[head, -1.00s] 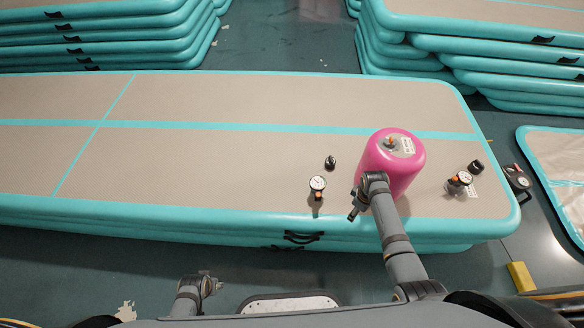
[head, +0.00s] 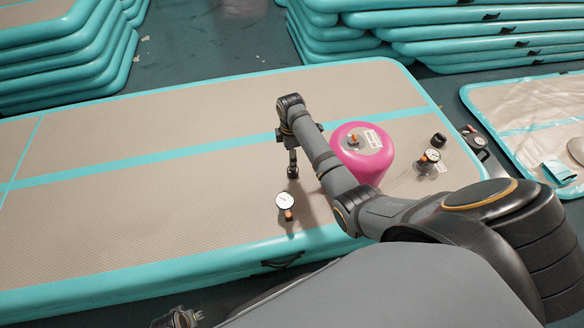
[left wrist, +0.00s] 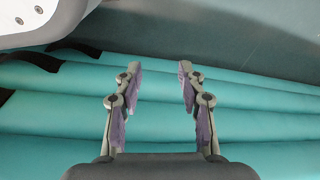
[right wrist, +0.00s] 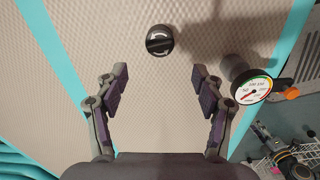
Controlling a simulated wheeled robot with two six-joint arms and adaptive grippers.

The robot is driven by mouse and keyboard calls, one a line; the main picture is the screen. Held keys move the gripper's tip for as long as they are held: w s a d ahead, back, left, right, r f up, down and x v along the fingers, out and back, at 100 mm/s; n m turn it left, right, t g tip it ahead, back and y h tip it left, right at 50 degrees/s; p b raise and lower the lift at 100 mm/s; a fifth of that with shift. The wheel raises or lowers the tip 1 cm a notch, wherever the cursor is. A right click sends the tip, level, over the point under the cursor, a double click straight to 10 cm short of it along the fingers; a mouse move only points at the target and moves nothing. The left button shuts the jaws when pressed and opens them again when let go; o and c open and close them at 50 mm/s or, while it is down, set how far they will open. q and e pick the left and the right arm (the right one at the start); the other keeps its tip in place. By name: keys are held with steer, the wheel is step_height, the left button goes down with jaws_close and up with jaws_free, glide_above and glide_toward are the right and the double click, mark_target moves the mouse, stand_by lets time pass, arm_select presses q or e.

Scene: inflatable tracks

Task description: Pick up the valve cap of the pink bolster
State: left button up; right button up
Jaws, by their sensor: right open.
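The pink bolster (head: 362,160) stands upright on the beige track with a valve fitting (head: 353,140) and label on top. A small black cap (right wrist: 160,40) with white markings lies on the track beside a pressure gauge. My right gripper (right wrist: 160,73) is open and empty, its fingers on either side of the line to the cap, which lies just beyond the tips. In the head view the right gripper (head: 292,165) hangs left of the bolster, crowding the cap there. My left gripper (left wrist: 161,70) is open and empty, facing the side of stacked turquoise tracks.
One gauge (head: 285,201) with an orange part lies near the cap; it also shows in the right wrist view (right wrist: 250,88). Another black cap (head: 438,139) and gauge (head: 430,157) lie right of the bolster. The track's left part is clear.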

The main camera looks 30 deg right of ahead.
step_height(320, 180, down, 4)
steer(key=shift+f+b, duration=0.2)
steer(key=shift+b, duration=0.45)
steer(key=shift+f, duration=0.1)
steer(key=f, duration=0.1)
steer(key=f+b, duration=0.1)
steer(key=f, duration=0.1)
steer(key=f+b, duration=0.1)
steer(key=f, duration=0.1)
steer(key=shift+s+d, duration=0.1)
steer(key=shift+d, duration=0.2)
steer(key=shift+f, duration=0.1)
steer(key=c, duration=1)
arm_select(q)
steer(key=w+d+r, duration=0.1)
steer(key=r, duration=0.5)
steer(key=w+d+r, duration=0.1)
steer(key=d+r, duration=0.1)
steer(key=r, duration=0.3)
steer(key=shift+w+r+h, duration=0.3)
steer(key=shift+w+r, duration=0.05)
arm_select(e)
steer(key=shift+c, duration=0.2)
